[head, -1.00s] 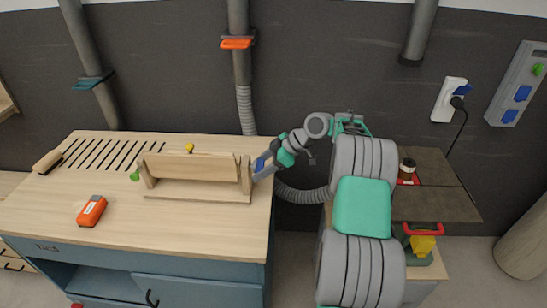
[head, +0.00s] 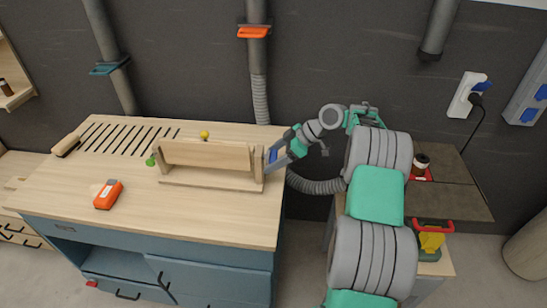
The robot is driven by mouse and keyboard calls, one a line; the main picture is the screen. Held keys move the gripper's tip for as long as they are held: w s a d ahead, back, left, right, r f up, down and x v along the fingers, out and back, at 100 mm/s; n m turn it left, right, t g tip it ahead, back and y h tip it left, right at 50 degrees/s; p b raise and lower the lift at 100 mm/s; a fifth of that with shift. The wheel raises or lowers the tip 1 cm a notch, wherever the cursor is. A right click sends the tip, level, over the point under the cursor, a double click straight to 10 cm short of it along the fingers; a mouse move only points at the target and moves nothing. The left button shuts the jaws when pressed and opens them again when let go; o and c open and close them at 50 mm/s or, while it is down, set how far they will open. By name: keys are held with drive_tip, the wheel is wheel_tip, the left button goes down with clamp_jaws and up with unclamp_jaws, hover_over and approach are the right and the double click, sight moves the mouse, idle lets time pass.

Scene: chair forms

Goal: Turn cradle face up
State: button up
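The wooden cradle (head: 207,155) stands on the light wood workbench top, right of the middle. It has a long board between two end pieces and a flat strip (head: 210,186) along its front at the bench top. My gripper (head: 272,158) is at the cradle's right end, reaching in from the right. Its fingers are small and partly hidden by the end piece, so I cannot tell whether they are open or closed, or whether they touch the wood.
An orange device (head: 108,194) lies at the bench's left front. A brush (head: 67,145) lies beside the slots at the back left. A yellow ball (head: 204,134) and a green knob (head: 150,160) are close to the cradle.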

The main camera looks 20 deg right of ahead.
drive_tip(key=shift+d, duration=0.1)
drive_tip(key=v, duration=0.7)
drive_tip(key=shift+s+d+r, duration=0.15)
drive_tip(key=shift+d+r, duration=0.05)
drive_tip(key=shift+r, duration=0.05)
